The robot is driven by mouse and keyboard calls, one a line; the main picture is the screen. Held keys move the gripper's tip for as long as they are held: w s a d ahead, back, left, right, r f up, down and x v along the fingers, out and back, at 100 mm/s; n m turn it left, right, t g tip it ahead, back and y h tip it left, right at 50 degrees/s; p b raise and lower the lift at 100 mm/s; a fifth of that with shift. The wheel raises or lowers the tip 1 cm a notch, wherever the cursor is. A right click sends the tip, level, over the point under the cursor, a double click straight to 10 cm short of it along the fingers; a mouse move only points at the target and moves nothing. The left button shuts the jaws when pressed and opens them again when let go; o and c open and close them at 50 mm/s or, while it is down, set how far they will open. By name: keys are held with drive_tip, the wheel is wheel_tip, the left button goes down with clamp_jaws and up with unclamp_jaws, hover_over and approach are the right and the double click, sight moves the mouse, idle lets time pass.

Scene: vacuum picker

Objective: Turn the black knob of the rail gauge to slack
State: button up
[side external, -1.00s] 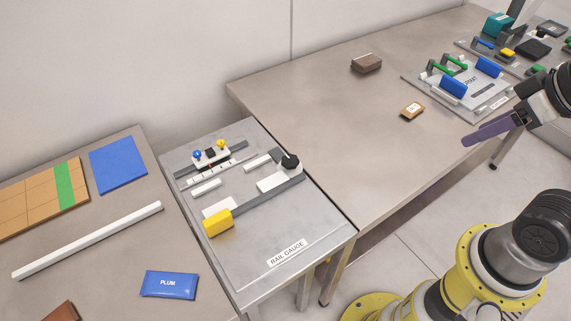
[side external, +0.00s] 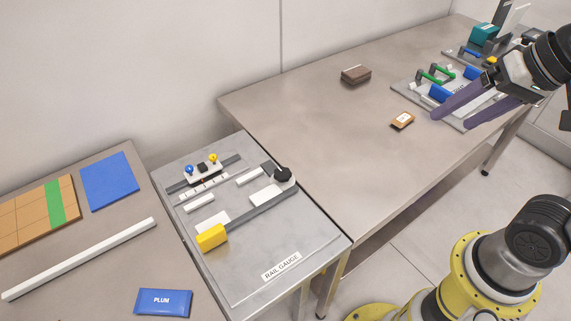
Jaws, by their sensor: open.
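The rail gauge (side external: 320,243) is a grey plate with a printed label on the small table in the middle. A yellow block (side external: 211,237) is at the rail's other end. At the back of the plate, a white carriage carries a blue knob (side external: 189,170) and a yellow knob (side external: 213,158) above a marked scale (side external: 203,188). My gripper (side external: 450,120) has two purple fingers, spread open and empty. It is at the right, well away from the black knob, and partly covers another fixture.
A plate with green handles and blue parts (side external: 402,91) stands on the long table (side external: 330,130). A brown block (side external: 356,74) and a small orange tag (side external: 402,121) lie there too. At left are a blue mat (side external: 109,182), a white bar (side external: 80,259) and a blue PLUM packet (side external: 163,302).

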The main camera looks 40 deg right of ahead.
drive_tip(key=w+a+r+m+g+y, duration=0.1)
drive_tip(key=w+a+r+m+y, duration=0.15)
drive_tip(key=w+m, duration=0.5)
drive_tip(key=m+g+y, duration=0.1)
drive_tip(key=m+g, duration=0.3)
drive_tip(key=g, duration=0.1)
hover_over(283, 172)
drive_tip(key=d, duration=0.6)
wheel_tip(283, 172, down, 14)
drive_tip(key=x, duration=1.4)
drive_tip(key=shift+d, duration=0.1)
clamp_jaws()
